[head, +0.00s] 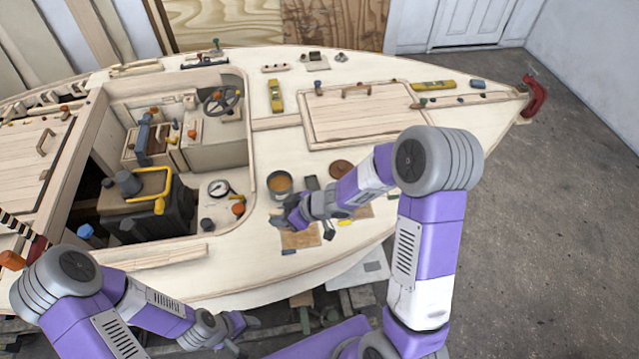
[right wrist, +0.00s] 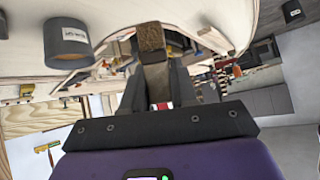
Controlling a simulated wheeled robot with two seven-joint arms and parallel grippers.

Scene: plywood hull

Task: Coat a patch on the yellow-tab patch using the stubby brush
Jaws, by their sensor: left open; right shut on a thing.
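My right gripper (head: 290,212) is shut on the stubby brush, just below the pot (head: 279,186) in the head view. In the right wrist view the brush's brown bristles (right wrist: 151,38) stick out beyond the dark fingers. The pot holds amber liquid; a dark labelled pot (right wrist: 68,42) shows left of the bristles in the wrist view. A yellow tab (head: 345,222) lies beside a tan patch (head: 362,212), partly hidden by my right forearm. Another tan patch (head: 301,239) lies under the gripper, with a blue tab (head: 288,252). My left gripper (head: 238,325) is open and empty, low beside the hull.
The cockpit opening (head: 175,140) lies left of the pot, with a gauge (head: 218,188) near its edge. A brown disc (head: 341,168) and a dark block (head: 311,183) lie close to my right arm. A raised hatch (head: 365,112) stands on the deck behind.

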